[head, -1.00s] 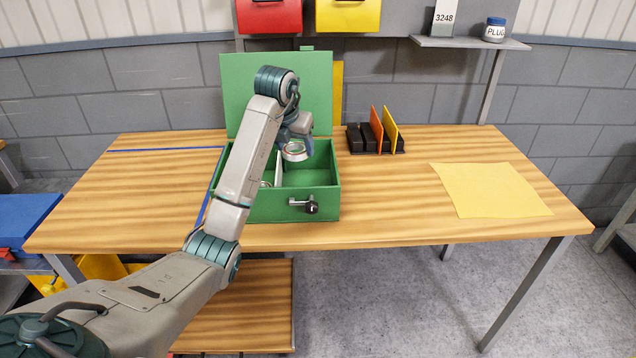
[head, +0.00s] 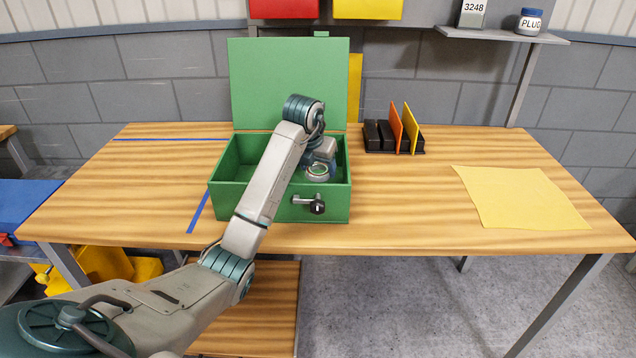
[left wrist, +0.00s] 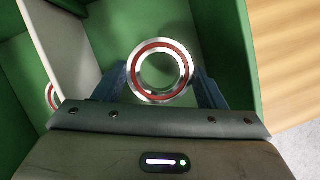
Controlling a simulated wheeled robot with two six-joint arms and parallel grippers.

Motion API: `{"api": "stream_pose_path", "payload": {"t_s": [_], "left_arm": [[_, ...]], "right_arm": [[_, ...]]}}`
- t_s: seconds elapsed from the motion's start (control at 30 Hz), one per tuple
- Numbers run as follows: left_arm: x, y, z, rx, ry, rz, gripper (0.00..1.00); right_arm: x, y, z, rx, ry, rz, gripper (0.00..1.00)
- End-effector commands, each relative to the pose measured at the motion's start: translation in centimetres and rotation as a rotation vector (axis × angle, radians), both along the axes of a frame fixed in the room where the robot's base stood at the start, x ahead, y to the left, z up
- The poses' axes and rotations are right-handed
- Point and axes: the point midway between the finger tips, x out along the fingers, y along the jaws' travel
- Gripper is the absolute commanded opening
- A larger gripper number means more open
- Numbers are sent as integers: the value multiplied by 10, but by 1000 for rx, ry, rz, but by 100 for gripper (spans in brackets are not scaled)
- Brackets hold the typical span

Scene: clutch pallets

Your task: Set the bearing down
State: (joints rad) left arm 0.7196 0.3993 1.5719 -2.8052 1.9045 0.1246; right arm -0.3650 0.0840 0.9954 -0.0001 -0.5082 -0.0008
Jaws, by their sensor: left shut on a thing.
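A steel bearing with a red ring (left wrist: 160,70) is held between the fingers of my left gripper (left wrist: 162,88). In the head view the bearing (head: 318,172) is inside the right part of the open green box (head: 275,208). Whether it touches the box floor I cannot tell. A white divider (left wrist: 65,50) splits the box in the left wrist view. A second red-ringed bearing (left wrist: 52,97) shows partly in the other compartment, left of the divider. My right gripper is out of view.
The green lid (head: 285,80) stands open behind. A black rack (head: 393,147) with orange and yellow plates is right of the box. A yellow sheet (head: 520,197) lies on the wooden table (head: 420,225). Blue tape (head: 198,212) runs left of the box.

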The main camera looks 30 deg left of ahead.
Motion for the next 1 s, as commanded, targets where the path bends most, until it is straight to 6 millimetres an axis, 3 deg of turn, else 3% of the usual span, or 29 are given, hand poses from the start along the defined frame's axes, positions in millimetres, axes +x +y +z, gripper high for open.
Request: {"api": "stream_pose_path", "payload": {"t_s": [0.43,0.8,0.83,0.9,1.0], "left_arm": [[0,0,-47,0,0,0,28],[0,0,-53,0,-2,0,28],[0,0,-53,0,0,0,70],[0,0,-53,0,0,0,84],[0,0,-53,0,0,0,86]], "right_arm": [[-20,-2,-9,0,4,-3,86],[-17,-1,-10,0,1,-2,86],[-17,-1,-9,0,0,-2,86],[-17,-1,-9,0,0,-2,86],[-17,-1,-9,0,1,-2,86]]}}
